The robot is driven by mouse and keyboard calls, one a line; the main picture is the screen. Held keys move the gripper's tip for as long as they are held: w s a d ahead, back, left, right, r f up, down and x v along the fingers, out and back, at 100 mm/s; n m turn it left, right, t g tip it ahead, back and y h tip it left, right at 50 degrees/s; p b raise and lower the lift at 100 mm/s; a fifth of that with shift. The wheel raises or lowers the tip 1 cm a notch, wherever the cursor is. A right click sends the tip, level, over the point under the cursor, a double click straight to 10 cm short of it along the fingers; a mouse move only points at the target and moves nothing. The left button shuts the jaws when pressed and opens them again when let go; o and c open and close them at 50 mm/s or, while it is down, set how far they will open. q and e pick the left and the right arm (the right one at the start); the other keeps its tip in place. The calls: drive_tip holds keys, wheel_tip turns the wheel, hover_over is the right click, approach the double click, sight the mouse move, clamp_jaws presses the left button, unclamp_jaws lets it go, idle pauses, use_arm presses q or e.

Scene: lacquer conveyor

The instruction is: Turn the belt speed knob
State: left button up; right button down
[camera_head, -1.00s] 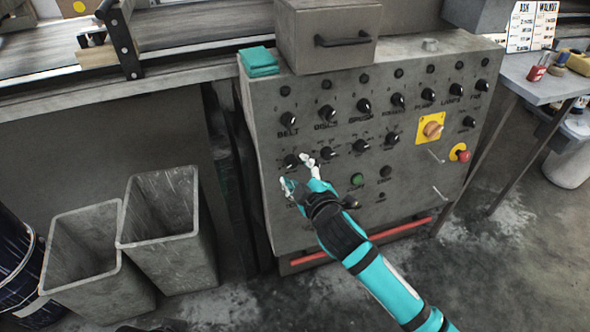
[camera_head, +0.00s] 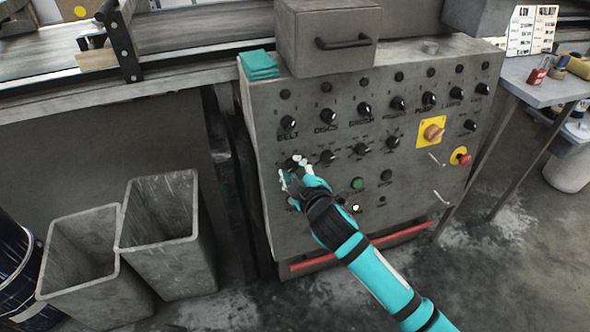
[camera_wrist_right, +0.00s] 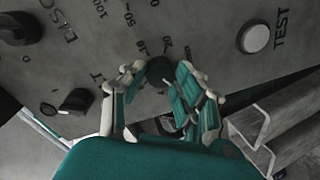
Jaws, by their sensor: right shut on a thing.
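The grey control panel (camera_head: 262,120) carries rows of black knobs. The belt speed knob (camera_head: 291,162) is the leftmost in the second row, below the switch marked BELT (camera_head: 288,123). My right gripper (camera_head: 293,171) is at this knob and partly covers it. In the right wrist view the black knob (camera_wrist_right: 158,72) sits between the two fingers of my right gripper (camera_wrist_right: 160,80), which are shut on it. A printed number scale surrounds it. The pointer's exact angle is hidden by the fingers. My left gripper is not in view.
Neighbouring knobs (camera_head: 327,157) are close to the right. A green button (camera_head: 357,184) and a red emergency button (camera_head: 461,156) are farther right. A grey drawer box (camera_head: 325,30) and teal cloth (camera_head: 259,65) rest on top. Two grey bins (camera_head: 165,235) stand at left.

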drive_tip(key=shift+r+p, duration=0.15)
drive_tip(key=shift+p, duration=0.4)
drive_tip(key=shift+n+p, duration=0.4)
drive_tip(key=shift+n, duration=0.1)
drive_tip(key=shift+f, duration=0.2)
drive_tip(key=c, duration=1)
unclamp_jaws()
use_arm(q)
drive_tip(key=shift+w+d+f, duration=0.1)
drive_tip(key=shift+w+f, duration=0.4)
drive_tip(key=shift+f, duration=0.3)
use_arm(e)
drive_tip(key=shift+o, duration=0.2)
drive_tip(key=v, duration=1.2)
